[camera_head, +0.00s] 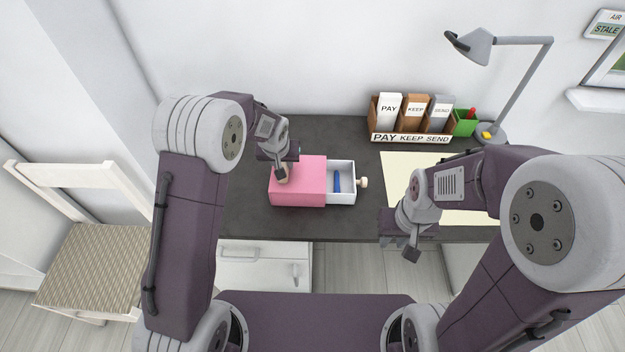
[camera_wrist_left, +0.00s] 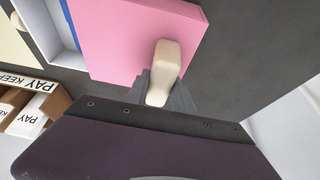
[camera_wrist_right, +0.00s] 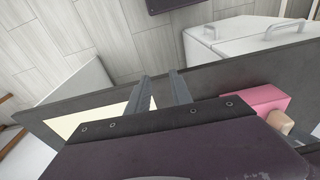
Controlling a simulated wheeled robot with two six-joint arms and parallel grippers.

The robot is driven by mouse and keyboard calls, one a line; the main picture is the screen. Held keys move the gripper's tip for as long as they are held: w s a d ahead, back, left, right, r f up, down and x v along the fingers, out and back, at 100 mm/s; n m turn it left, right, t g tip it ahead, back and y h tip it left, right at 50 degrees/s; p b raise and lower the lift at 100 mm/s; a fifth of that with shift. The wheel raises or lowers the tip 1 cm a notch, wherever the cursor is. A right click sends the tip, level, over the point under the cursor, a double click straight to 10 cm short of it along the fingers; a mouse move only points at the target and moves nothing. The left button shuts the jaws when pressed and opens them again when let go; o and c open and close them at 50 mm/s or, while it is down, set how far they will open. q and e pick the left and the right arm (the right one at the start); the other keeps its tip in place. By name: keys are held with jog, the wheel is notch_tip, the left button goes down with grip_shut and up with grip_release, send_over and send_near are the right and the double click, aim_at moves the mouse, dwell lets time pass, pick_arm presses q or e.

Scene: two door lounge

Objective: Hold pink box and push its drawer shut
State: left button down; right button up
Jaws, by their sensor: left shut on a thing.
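The pink box (camera_head: 310,180) sits on the dark desk, with its white drawer (camera_head: 348,168) pulled out to the right. The drawer has a pale round knob (camera_head: 362,183) and holds a blue object (camera_head: 337,181). My left gripper (camera_head: 282,168) is shut on a beige handle (camera_wrist_left: 164,64) on the pink box, at its left part in the head view. My right gripper (camera_head: 409,248) is in front of the desk's near edge, right of the drawer. Its fingers (camera_wrist_right: 161,90) are apart and empty in the right wrist view.
A sorter (camera_head: 410,138) labelled PAY, KEEP and SEND stands at the back of the desk, beside a green container (camera_head: 464,126) and a grey lamp (camera_head: 493,132). A pale yellow sheet (camera_head: 400,162) lies right of the drawer. A chair (camera_head: 95,265) stands at the left.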

grip_shut()
jog(key=w+a+r+n+t+y, duration=0.1)
jog(key=w+a+r+n+y, duration=0.15)
jog(key=w, duration=0.45)
jog(key=w+a+r+n+y, duration=0.1)
jog(key=w+n+y, duration=0.15)
jog(key=w, duration=0.35)
jog(key=w+d+f+m+t, duration=0.1)
jog(key=w+d+t, duration=0.1)
jog(key=w+d, duration=0.5)
jog(key=d+f+m, duration=0.3)
jog(key=d+f, duration=0.1)
jog(key=d, duration=0.2)
jog(key=shift+y, duration=0.3)
jog(key=x, duration=1)
jog(key=shift+w+a, duration=0.15)
jog(key=shift+w, duration=0.35)
jog(key=a, duration=0.2)
jog(key=shift+w+a, duration=0.1)
jog(key=shift+a, duration=0.9)
